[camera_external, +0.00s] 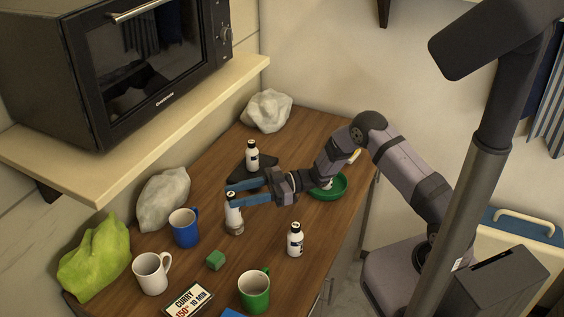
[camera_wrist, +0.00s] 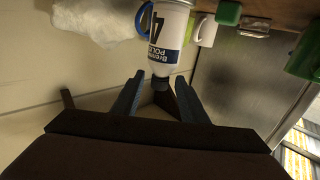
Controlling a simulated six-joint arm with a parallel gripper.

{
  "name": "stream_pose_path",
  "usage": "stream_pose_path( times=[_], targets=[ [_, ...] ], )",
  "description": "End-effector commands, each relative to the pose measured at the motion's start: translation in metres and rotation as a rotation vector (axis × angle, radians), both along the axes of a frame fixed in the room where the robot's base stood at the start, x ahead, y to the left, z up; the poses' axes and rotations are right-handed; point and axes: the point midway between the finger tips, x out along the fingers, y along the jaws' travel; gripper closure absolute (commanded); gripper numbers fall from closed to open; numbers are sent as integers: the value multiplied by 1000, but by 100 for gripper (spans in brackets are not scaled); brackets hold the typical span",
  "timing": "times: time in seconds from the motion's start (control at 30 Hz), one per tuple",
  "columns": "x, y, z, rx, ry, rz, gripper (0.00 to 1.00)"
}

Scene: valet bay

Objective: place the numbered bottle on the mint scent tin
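A white bottle (camera_external: 233,214) with a dark cap stands upright on a small round grey-brown tin (camera_external: 236,230), whose label cannot be read. In the wrist view the bottle (camera_wrist: 165,38) appears upside down, with a large 4 and "POLISH" on its label. My gripper (camera_external: 231,194) has blue fingers, spread on either side of the bottle's top. In the wrist view a gap shows between the fingers (camera_wrist: 160,82) and the cap.
A blue mug (camera_external: 185,229), white mug (camera_external: 150,273), green mug (camera_external: 254,291), green block (camera_external: 215,260) and price sign (camera_external: 187,300) are in front. A green bowl (camera_external: 341,188) is behind my gripper. Crumpled bags (camera_external: 163,199) line the wall. A shelf (camera_external: 135,122) holds a microwave.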

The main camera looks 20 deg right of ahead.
Motion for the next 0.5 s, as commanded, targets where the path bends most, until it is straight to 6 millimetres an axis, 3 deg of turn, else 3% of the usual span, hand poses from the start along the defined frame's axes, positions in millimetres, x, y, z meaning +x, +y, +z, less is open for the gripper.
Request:
stream_pose_path(
  times=[0.17,0.5],
  targets=[
    [2,-20,-2,0,-1,-4,60],
    [1,-81,-3,0,-2,-4,60]
  ],
)
